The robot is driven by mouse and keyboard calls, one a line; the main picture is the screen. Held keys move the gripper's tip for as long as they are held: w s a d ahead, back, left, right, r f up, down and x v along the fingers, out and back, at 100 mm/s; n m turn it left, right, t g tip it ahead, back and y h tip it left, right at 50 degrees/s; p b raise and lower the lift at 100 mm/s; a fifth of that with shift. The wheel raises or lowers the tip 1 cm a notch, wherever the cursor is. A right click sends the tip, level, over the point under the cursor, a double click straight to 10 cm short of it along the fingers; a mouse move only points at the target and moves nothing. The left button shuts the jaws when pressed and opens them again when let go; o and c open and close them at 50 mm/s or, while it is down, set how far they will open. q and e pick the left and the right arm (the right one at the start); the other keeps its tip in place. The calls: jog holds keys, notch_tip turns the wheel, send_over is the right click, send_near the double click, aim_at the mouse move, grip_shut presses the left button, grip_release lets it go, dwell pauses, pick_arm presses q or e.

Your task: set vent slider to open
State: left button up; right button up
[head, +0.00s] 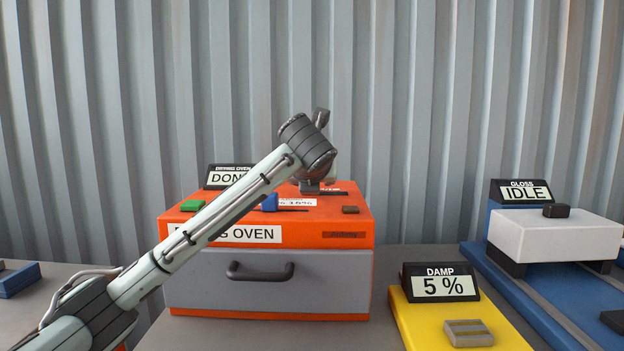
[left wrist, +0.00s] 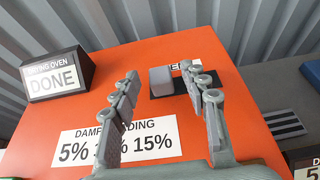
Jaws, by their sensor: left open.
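The drying oven is an orange box (head: 345,229) with a grey drawer front. On its top, the left wrist view shows a grey slider knob (left wrist: 162,82) at the left end of a short black slot (left wrist: 180,86). A white label (left wrist: 184,65) behind the slot is mostly hidden by a finger. My left gripper (head: 311,186) is over the back of the oven top, pointing down. In the left wrist view, its open fingers (left wrist: 161,78) appear on either side of the knob. I cannot tell whether they touch it. My right gripper is not in view.
The oven top also has a green button (head: 192,205), a blue slider (head: 270,202), a brown block (head: 350,209) and a display (head: 226,177) reading DONE. To the right are a yellow damp meter (head: 408,318) reading 5 % and a gloss station (head: 555,240). Corrugated wall stands behind.

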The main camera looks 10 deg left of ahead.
pick_arm(q)
jog(key=shift+x, duration=1.2)
grip_shut()
